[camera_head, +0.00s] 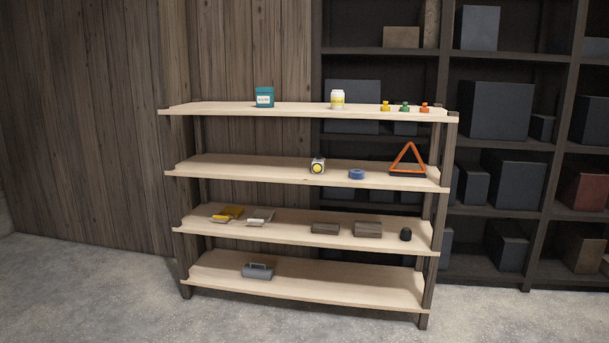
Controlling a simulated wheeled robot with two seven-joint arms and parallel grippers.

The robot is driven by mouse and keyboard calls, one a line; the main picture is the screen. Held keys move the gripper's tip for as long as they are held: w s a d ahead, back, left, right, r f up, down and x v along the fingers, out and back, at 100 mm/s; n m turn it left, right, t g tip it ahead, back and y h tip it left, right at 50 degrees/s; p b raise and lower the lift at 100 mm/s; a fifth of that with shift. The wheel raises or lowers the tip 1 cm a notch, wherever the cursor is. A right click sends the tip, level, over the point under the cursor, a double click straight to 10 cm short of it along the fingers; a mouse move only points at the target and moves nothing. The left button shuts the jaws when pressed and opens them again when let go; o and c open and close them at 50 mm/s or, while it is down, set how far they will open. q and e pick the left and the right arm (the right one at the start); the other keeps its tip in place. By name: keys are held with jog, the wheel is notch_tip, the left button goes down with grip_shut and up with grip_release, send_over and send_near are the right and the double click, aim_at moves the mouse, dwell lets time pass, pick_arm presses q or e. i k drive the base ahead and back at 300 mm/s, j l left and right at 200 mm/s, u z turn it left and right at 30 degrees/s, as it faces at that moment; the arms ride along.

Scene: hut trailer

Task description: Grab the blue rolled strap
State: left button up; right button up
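The blue rolled strap (356,174) lies on the second shelf from the top (260,170) of a light wooden rack. It is a small round blue roll near the shelf's front edge, right of the middle. A small pale box with a yellow round face (317,166) stands to its left. An orange warning triangle (408,160) stands to its right on a dark base. Neither of my grippers shows in the head view.
The top shelf (215,108) holds a teal container (264,97), a white-yellow jar (337,99) and small coloured pieces. Lower shelves hold several small items. Dark shelving (500,145) stands behind at right. The grey floor (90,290) in front is clear.

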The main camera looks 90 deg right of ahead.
aim_at(355, 173)
jog(key=l+z, duration=0.2)
jog(key=z, duration=0.3)
jog(key=l+z, duration=0.15)
jog(key=z, duration=0.3)
jog(key=l+z, duration=0.15)
jog(key=z, duration=0.35)
jog(key=i+l+z, duration=0.1)
jog(key=z, duration=0.4)
jog(key=i+l+z, duration=0.1)
jog(key=z, duration=0.4)
jog(key=i+l+z, duration=0.15)
jog(key=i+z, duration=0.6)
jog(key=i, duration=0.5)
